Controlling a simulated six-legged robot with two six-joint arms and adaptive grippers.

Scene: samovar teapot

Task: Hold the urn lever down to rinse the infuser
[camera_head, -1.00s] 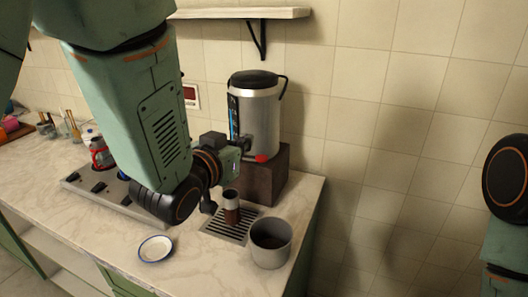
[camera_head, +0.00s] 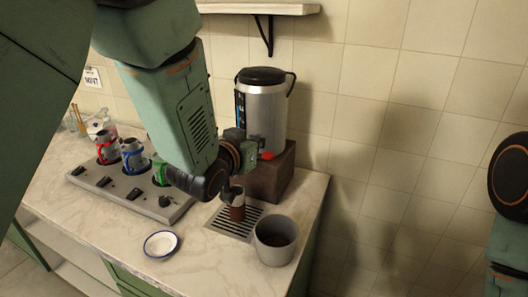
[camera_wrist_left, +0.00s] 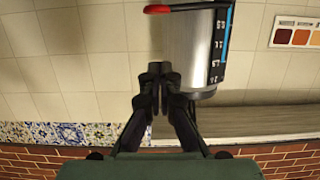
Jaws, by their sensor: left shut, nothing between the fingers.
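The urn (camera_head: 264,112) is a silver cylinder with a black lid, standing on a dark wooden block. Its red lever tip (camera_head: 267,156) is low on its front; a red tip (camera_wrist_left: 157,9) also shows at the top of the left wrist view. My left gripper (camera_wrist_left: 160,78) is shut and empty, with the urn behind it in that view. My right gripper is out of view.
A grey pot (camera_head: 273,251) stands right of the drip tray, near the counter's edge. A white blue-rimmed dish (camera_head: 161,244) lies front left. A shelf (camera_head: 258,9) is above the urn.

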